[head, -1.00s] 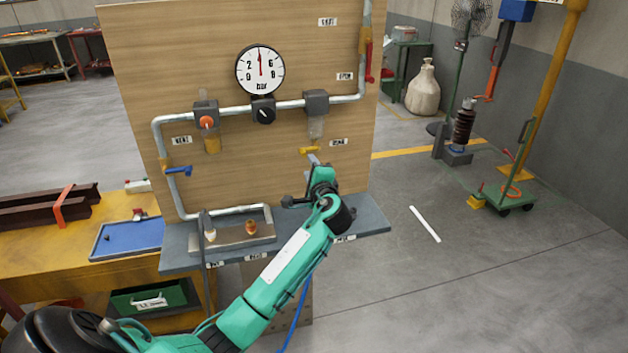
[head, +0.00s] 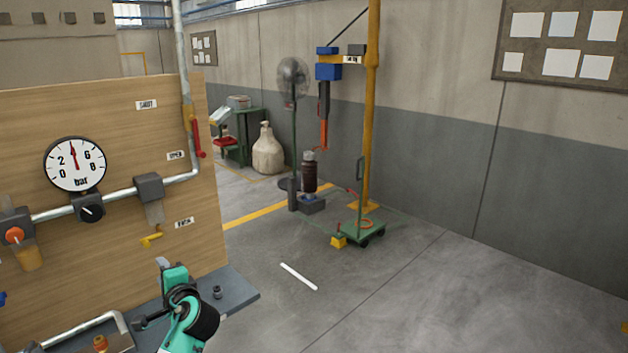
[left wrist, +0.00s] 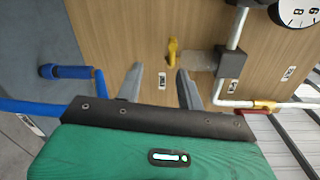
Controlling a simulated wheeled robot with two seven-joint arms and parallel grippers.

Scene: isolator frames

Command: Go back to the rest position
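My left gripper (left wrist: 158,78) shows in the left wrist view with its two grey fingers apart and nothing between them. The yellow tap (left wrist: 172,52) on the wooden panel (left wrist: 120,30) lies beyond the gap, apart from the fingers. In the head view my left gripper (head: 163,264) is at the lower left, just below the yellow tap (head: 151,240), in front of the panel (head: 115,115). Its fingers are mostly hidden there by my green wrist. My right gripper is in neither view.
The panel carries a pressure gauge (head: 75,164), grey pipes and a red handle (head: 198,138). A grey shelf (head: 240,294) juts out below. To the right, the floor (head: 400,300) is open. A green cart (head: 362,233), yellow post (head: 371,110) and fan (head: 292,78) stand further back.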

